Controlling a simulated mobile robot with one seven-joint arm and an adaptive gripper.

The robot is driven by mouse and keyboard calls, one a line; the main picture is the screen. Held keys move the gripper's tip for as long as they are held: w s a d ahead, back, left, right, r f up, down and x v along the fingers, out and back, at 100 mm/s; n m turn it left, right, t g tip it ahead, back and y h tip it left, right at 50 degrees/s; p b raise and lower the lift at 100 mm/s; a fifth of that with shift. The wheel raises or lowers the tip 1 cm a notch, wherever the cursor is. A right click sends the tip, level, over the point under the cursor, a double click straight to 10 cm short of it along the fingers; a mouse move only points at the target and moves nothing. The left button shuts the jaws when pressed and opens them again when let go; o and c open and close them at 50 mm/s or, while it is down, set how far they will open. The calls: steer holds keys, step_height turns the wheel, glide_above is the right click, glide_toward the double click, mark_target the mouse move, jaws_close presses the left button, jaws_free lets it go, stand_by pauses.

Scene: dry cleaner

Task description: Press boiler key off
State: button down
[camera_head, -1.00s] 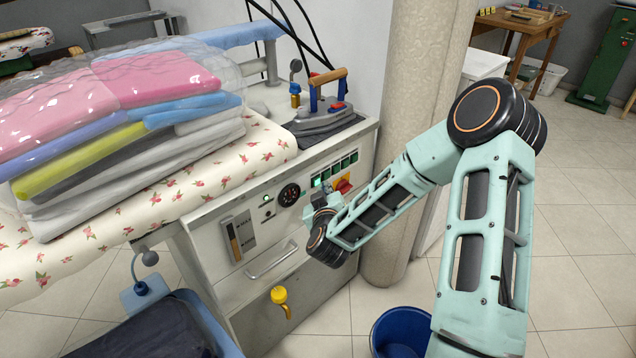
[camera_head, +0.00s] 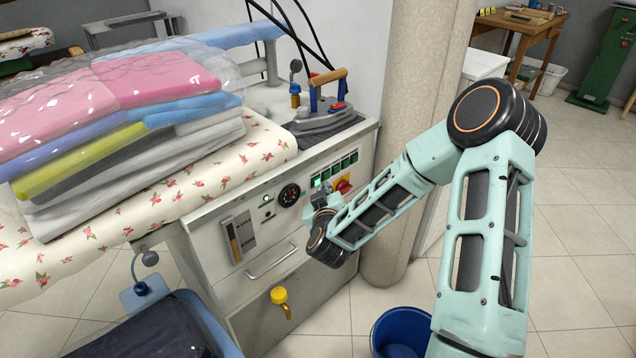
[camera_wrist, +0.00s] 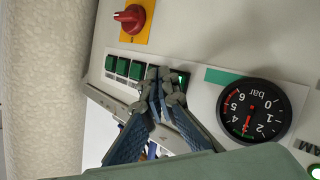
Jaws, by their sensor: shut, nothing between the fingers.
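A row of green keys (camera_head: 341,168) sits on the front panel of the ironing station. In the wrist view the row (camera_wrist: 122,66) runs toward my gripper (camera_wrist: 162,82). No label reading "boiler" is legible.
A bar gauge (camera_wrist: 254,112) is right of the fingertips in the wrist view. A red rotary knob on a yellow plate (camera_wrist: 130,18) is near the keys. An iron (camera_head: 325,110) stands above the panel. A blue bucket (camera_head: 401,330) is on the floor.

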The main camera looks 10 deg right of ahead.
steer(key=shift+w+a, duration=0.1)
stand_by(0.3)
steer(key=shift+w+a, duration=0.2)
steer(key=shift+w, duration=0.1)
stand_by(0.4)
steer(key=shift+s+d, duration=0.3)
steer(key=shift+s, duration=0.1)
steer(key=s+d+b, duration=0.1)
steer(key=s+d, duration=0.2)
steer(key=s, duration=0.2)
steer(key=shift+d, duration=0.25)
stand_by(0.3)
